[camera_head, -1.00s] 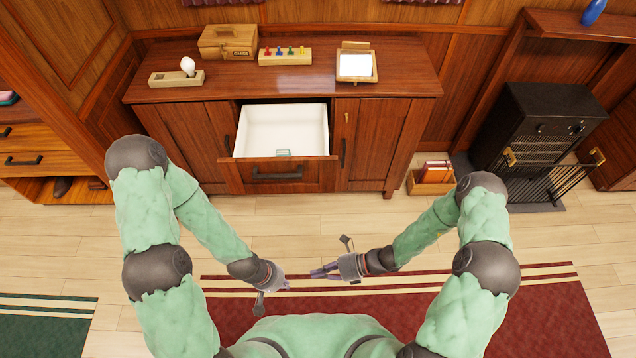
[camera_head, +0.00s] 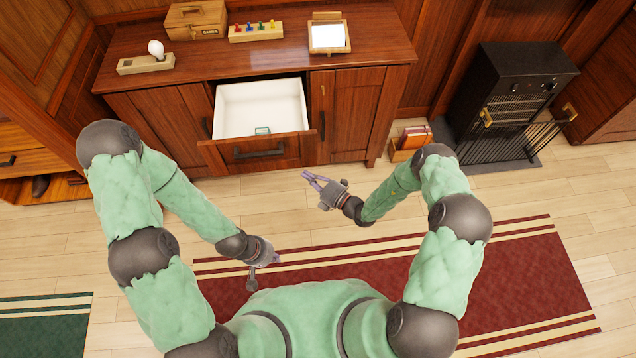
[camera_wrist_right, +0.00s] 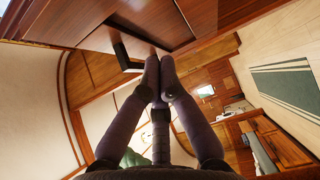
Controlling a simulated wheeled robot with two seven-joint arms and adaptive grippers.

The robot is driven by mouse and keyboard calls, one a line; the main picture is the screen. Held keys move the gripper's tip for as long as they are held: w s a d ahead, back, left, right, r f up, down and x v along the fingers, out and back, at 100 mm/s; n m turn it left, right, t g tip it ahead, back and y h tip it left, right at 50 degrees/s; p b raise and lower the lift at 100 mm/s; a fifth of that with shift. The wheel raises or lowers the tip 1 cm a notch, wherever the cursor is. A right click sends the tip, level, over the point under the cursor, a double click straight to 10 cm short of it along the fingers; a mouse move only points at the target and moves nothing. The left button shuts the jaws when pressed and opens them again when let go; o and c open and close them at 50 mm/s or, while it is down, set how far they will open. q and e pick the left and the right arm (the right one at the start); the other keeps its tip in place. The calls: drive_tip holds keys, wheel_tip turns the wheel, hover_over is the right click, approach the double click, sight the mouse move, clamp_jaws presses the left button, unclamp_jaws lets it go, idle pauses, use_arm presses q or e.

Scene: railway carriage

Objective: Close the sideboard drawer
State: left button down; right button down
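The sideboard drawer (camera_head: 262,108) stands pulled open, with a white inside and a small pale teal item (camera_head: 263,131) near its front. Its wooden front has a dark bar handle (camera_head: 259,153), which also shows in the right wrist view (camera_wrist_right: 124,54). My right gripper (camera_head: 306,175) is in front of the drawer's right end, apart from it. In the right wrist view its fingertips (camera_wrist_right: 159,66) meet with nothing between them. My left gripper (camera_head: 277,259) is lower, above the red rug; its fingers are too small to tell.
On the sideboard (camera_head: 220,62) are a games box (camera_head: 197,20), a peg board (camera_head: 256,32), a framed white pad (camera_head: 328,35) and a bulb on a wooden base (camera_head: 147,65). A black stove (camera_head: 510,90) and a book box (camera_head: 409,145) stand right. Bare floor lies before the drawer.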

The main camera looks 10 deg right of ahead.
sight(290, 155)
drive_tip(key=shift+w+a+b, duration=0.3)
drive_tip(key=shift+w+a, duration=0.1)
drive_tip(key=shift+w, duration=0.65)
drive_tip(key=shift+w+a+b, duration=0.25)
drive_tip(key=shift+w+a, duration=0.1)
drive_tip(key=shift+w, duration=0.7)
drive_tip(key=shift+w+a+b, duration=0.3)
drive_tip(key=shift+w+a, duration=0.1)
drive_tip(key=shift+w, duration=0.65)
